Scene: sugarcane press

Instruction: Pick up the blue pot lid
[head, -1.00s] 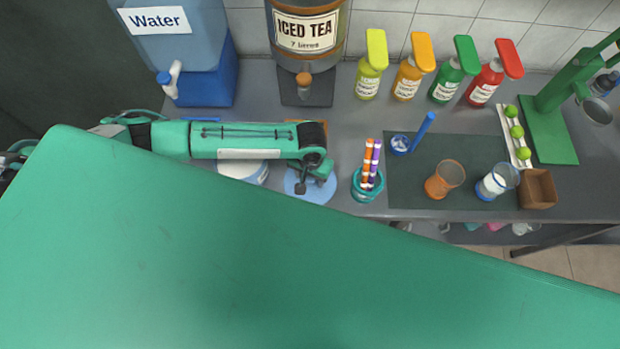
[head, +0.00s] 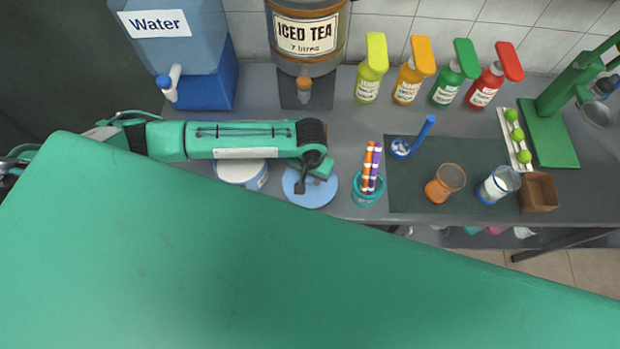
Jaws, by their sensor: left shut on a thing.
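The blue pot lid (head: 318,194) is a light blue disc at the counter's front edge, in the middle of the head view. My left gripper (head: 302,187) is over the lid from above and is shut on it; the fingertips and the part they grip are mostly hidden by the wrist. I cannot tell whether the lid is clear of the counter. My right gripper is not in view.
A white and blue pot (head: 243,172) stands left of the lid, partly under my arm. A teal cup with striped straws (head: 366,190) stands close to the lid's right. A dark mat with an orange glass (head: 444,183) lies further right. Syrup bottles (head: 409,80) stand behind.

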